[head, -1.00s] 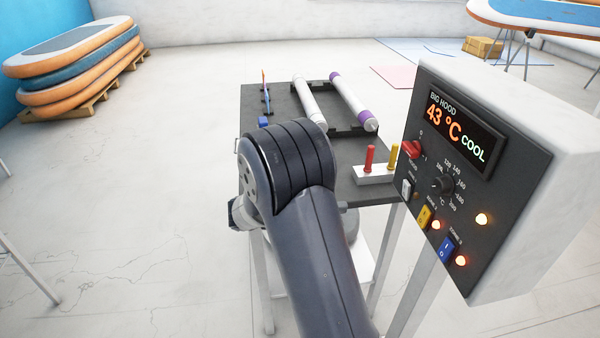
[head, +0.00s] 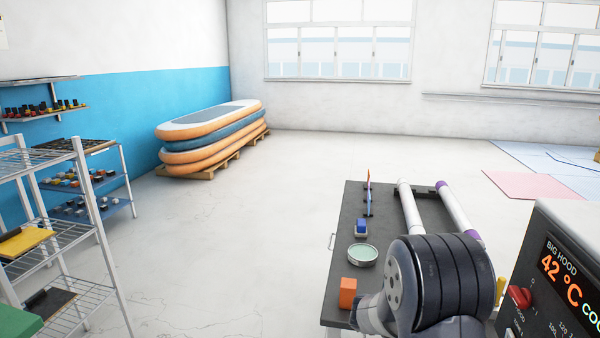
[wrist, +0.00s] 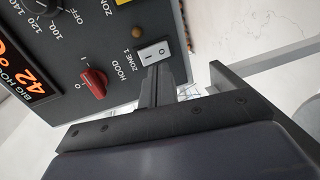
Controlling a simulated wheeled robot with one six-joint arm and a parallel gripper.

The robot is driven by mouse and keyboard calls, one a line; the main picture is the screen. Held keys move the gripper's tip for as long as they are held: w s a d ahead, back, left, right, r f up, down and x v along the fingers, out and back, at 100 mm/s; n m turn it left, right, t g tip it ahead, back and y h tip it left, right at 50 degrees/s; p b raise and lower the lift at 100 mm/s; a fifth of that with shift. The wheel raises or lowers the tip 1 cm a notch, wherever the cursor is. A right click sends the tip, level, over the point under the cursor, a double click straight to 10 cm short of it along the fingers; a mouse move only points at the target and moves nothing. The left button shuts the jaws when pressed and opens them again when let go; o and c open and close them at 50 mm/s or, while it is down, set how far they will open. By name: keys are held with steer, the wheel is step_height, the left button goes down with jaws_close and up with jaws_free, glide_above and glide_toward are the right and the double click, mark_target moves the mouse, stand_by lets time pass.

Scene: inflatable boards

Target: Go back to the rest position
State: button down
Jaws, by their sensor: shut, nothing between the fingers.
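My gripper (wrist: 157,88) is shut and empty in the wrist view. Its fingertips are close to the white ZONE 1 rocker switch (wrist: 153,53) on the control panel; I cannot tell whether they touch. The red HOOD knob (wrist: 93,84) is beside it. In the head view my arm's dark joint fills the lower right, and the gripper is hidden behind it. The control box (head: 565,270) stands at the right edge, partly cut off, and its display reads 42 °C.
A wire shelf (head: 60,255) stands at left, stacked boards (head: 210,135) behind. The floor between is clear.

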steer(key=v, duration=0.5)
steer(key=shift+a+f, duration=0.1)
steer(key=shift+a, duration=0.15)
